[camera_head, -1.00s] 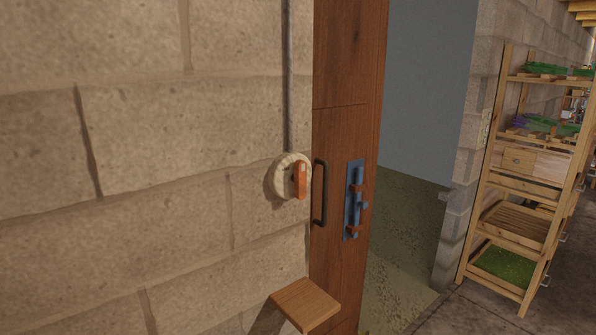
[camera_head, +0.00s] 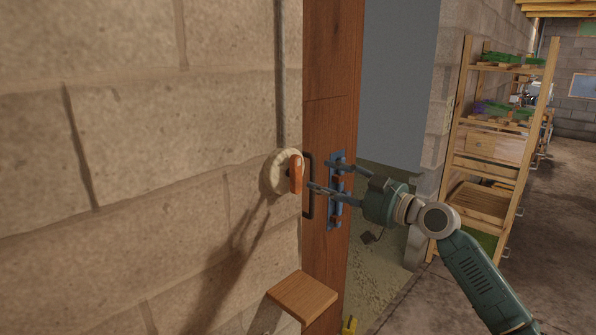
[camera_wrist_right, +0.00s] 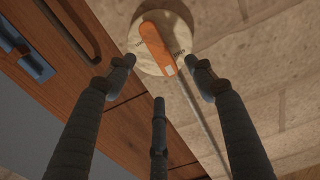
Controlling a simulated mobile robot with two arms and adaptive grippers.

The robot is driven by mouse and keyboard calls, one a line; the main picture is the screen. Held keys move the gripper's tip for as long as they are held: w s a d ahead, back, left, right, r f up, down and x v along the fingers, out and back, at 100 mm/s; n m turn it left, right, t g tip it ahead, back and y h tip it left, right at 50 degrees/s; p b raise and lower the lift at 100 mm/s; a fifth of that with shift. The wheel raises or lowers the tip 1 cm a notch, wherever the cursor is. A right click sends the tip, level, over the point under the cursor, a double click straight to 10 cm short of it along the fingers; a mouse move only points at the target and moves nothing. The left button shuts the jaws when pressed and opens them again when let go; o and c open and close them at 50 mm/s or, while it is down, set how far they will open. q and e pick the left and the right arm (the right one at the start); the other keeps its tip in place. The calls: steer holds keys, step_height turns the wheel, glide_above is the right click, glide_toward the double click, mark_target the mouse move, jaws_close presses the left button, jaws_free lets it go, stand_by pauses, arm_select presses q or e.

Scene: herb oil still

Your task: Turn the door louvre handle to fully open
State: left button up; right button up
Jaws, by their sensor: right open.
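The louvre handle is an orange lever (camera_head: 296,174) on a round cream dial (camera_head: 279,172) fixed to the stone wall beside the door. In the head view the lever stands nearly upright. In the right wrist view the lever (camera_wrist_right: 157,46) lies on the dial (camera_wrist_right: 178,27) just beyond my fingertips. My right gripper (camera_head: 318,176) is open, its fingers pointing at the lever, in front of the door. The wrist view shows its dark fingers (camera_wrist_right: 160,80) spread below the dial, with nothing between them. My left gripper is not in view.
The wooden door (camera_head: 329,90) has a black pull handle (camera_head: 306,205) and a blue bolt (camera_head: 337,205) close to my right fingers. A small wooden shelf (camera_head: 303,296) juts out below the dial. A wooden rack (camera_head: 490,150) stands at the right, beyond the open doorway.

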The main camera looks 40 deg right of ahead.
mark_target(301, 173)
steer(key=w+p, duration=0.1)
steer(key=w, duration=0.2)
steer(key=w+p, duration=0.1)
steer(key=w, duration=0.1)
steer(key=w+p, duration=0.1)
steer(key=w, duration=0.2)
steer(key=shift+w+a, duration=0.25)
steer(key=shift+w, duration=0.05)
steer(key=shift+w+f+p, duration=0.1)
steer(key=shift+w+p, duration=0.3)
steer(key=shift+w, duration=0.15)
steer(key=c, duration=1.1)
steer(key=shift+c, duration=0.4)
